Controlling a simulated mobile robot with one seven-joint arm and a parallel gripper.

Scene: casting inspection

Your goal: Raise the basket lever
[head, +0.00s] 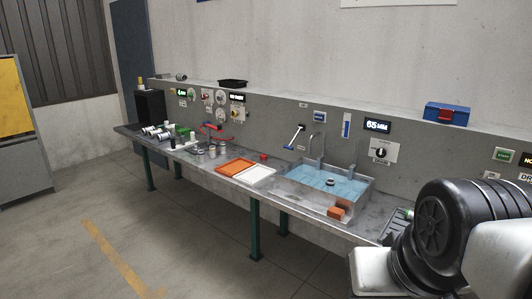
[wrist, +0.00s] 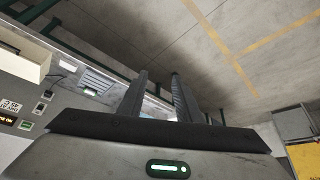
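The lever (head: 294,136) is a slim pale rod with a dark end, on the wall panel just behind and left of the water tank (head: 356,197). It slants, with one end higher at the right. The tank is clear-walled and holds blue water; a small dark ring-like part (head: 330,182) shows in it. I cannot make out a separate basket clearly. My gripper (wrist: 159,75) shows in the wrist view with two dark fingers apart and nothing between them. It is far from the lever, which that view does not show. In the head view my arm fills the lower right and hides the bench there.
An orange tray (head: 234,166) and a white tray (head: 257,176) lie left of the tank. A blue toolbox (head: 447,113) stands on the ledge. The floor (head: 190,235) before the bench is clear.

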